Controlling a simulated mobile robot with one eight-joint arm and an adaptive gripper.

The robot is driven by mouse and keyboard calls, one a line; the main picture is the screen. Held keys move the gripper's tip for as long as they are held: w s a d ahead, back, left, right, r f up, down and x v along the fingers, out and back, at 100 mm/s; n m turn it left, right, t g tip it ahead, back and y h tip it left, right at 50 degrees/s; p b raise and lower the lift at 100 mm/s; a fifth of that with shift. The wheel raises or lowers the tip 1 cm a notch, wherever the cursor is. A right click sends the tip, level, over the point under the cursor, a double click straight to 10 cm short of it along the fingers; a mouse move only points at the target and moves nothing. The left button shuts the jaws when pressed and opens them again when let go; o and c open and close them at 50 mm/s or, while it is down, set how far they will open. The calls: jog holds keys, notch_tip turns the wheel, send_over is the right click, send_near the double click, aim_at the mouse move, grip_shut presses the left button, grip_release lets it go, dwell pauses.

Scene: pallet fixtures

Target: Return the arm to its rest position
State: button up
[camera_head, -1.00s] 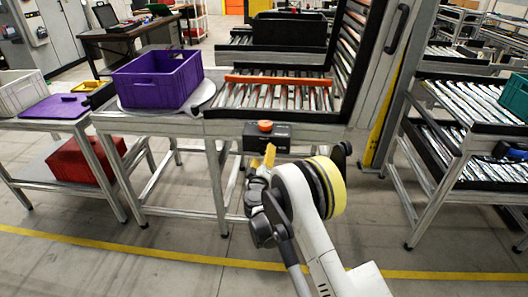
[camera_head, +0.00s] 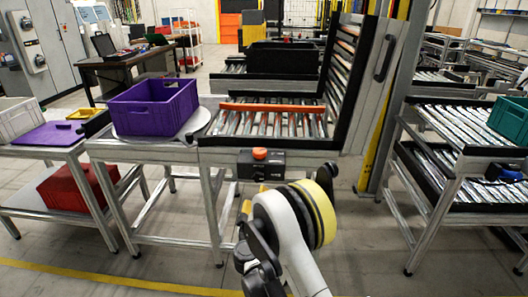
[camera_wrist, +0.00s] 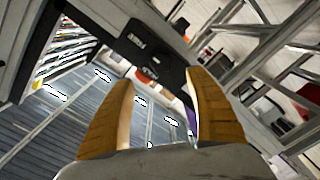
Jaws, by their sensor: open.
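My arm (camera_head: 292,235) is folded low in front of the roller table in the head view. My gripper shows there only as a bit of yellow finger (camera_head: 246,207), left of the arm's yellow-ringed joint; the rest is hidden behind my arm. In the wrist view my gripper (camera_wrist: 162,80) has two orange-yellow fingers, spread apart with nothing between them. Beyond them, apart from the fingers, is a dark box on the table frame (camera_wrist: 150,52).
A purple crate (camera_head: 153,103) sits on a round plate beside rollers (camera_head: 262,123). A black control box with an orange button (camera_head: 260,155) juts from the table front. A red crate (camera_head: 78,186) is on the lower left shelf. Roller racks (camera_head: 465,130) stand right. The near floor looks clear.

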jog(key=d+r+m+g+h, duration=0.2)
jog(key=d+r+m, duration=0.1)
jog(key=d+r, duration=0.6)
jog(key=s+d+r+m+g+h, duration=0.1)
jog(key=s+d+r+m+g, duration=0.25)
jog(key=s+d+r, duration=0.6)
jog(key=s+d+f+m+g+y, duration=0.1)
jog(key=s+d+g, duration=0.1)
jog(key=s, duration=1.2)
jog(key=s+d+f+m+g+y, duration=0.1)
jog(key=s+d+m+g+y, duration=0.1)
jog(key=s, duration=1.3)
jog(key=d+g, duration=0.1)
jog(key=d, duration=0.1)
jog(key=shift+s+d+f+y, duration=0.15)
jog(key=shift+d+f+y, duration=0.15)
